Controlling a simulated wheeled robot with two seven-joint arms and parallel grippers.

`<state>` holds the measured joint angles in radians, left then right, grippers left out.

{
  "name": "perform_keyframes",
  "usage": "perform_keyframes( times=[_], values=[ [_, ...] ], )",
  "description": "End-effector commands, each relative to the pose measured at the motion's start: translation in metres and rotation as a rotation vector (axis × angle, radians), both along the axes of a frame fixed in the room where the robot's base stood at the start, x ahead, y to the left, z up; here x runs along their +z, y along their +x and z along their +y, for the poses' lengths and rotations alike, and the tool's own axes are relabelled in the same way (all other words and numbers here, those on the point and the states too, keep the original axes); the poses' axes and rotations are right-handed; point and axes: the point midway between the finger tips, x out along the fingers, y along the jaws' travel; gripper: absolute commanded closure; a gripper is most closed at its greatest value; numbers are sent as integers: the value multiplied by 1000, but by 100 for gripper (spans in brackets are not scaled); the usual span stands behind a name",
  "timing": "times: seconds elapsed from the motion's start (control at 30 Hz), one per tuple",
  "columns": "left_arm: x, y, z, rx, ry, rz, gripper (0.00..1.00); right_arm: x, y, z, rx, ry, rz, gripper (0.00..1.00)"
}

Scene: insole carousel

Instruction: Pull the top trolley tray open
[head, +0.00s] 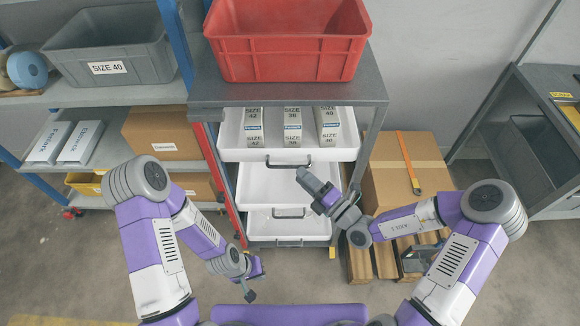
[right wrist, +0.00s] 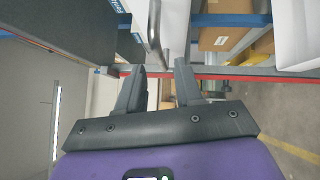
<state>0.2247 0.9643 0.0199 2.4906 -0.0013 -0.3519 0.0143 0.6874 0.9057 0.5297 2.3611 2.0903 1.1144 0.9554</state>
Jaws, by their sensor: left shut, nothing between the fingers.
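The top trolley tray (head: 231,150) is white and shows below the grey trolley top in the head view, with several size-labelled boxes in it. Its grey bar handle (head: 289,165) runs across its front; a handle bar also shows in the right wrist view (right wrist: 155,35). My right gripper (head: 304,179) is just in front of and below the right end of that handle. In the right wrist view its fingers (right wrist: 159,80) are apart with nothing held, and the bar lies ahead of the gap. My left gripper (head: 251,293) is shut and empty, low and left of the trolley.
Lower white trays (head: 285,190) with a second handle (head: 289,214) sit beneath. A red crate (head: 285,58) stands on the trolley top. The floor in front is mostly clear.

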Motion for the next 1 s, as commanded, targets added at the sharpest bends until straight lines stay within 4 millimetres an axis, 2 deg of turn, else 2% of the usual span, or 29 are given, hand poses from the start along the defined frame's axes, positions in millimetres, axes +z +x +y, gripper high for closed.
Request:
perform_keyframes(
  times=[0.1,0.3,0.7,0.93,1.0],
  values=[
    [-8,0,0,0,0,0,100,1,13,16,6,-1,-4,64],
    [-16,0,0,0,0,0,100,5,32,35,5,-2,-4,64],
    [-17,0,0,0,0,0,100,7,39,42,4,-4,-1,64],
    [-17,0,0,0,0,0,100,7,39,42,4,-4,-1,98],
    [-17,0,0,0,0,0,100,7,39,42,4,-4,-1,100]
  ],
)
